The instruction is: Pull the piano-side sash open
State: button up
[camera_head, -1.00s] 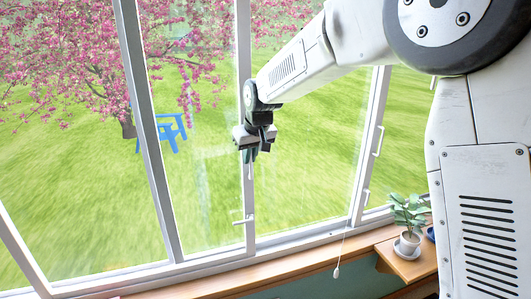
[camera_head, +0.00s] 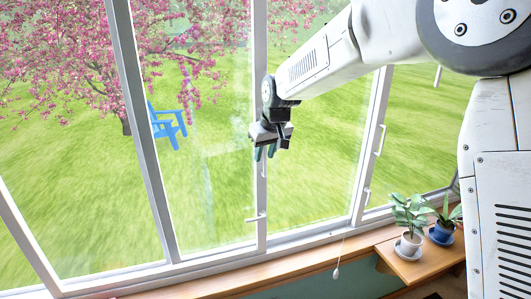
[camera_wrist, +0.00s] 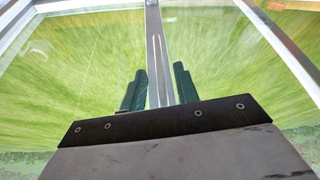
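The window (camera_head: 176,240) has several white-framed glass panes. A narrow white upright stile (camera_head: 261,195), with a small crosswise latch (camera_head: 257,218) low on it, stands in the middle. My gripper (camera_head: 268,152) is at this stile about halfway up. In the wrist view, the two green fingers (camera_wrist: 158,88) stand apart on either side of a pale slotted upright bar (camera_wrist: 158,45). The gripper looks open around the bar; whether a finger touches it is unclear. No piano is in view, so I cannot tell which sash is on its side.
The right frame (camera_head: 370,150) carries pull handles (camera_head: 381,140). A wooden sill (camera_head: 230,282) runs below. A potted plant (camera_head: 412,240) and a blue pot (camera_head: 441,234) stand on a small shelf at the right. A pull cord knob (camera_head: 336,273) hangs under the sill. Grass lies outside.

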jog(key=shift+r, duration=0.1)
jog(key=v, duration=0.7)
jog(key=shift+s+r, duration=0.15)
jog(key=shift+r, duration=0.15)
jog(key=s+d+f+m+g, duration=0.1)
jog(key=s+d, duration=0.5)
jog(key=s, duration=0.7)
jog(key=s+d+f+m+h, duration=0.1)
jog(key=s+d, duration=0.6)
jog(key=s, duration=0.7)
jog(key=s+d+f+m+g+h, duration=0.1)
jog(key=s+d+f+m, duration=0.1)
jog(key=s+d, duration=0.5)
jog(key=shift+s+f+m+g, duration=0.35)
jog(key=shift+s+m, duration=0.15)
jog(key=shift+s, duration=2.85)
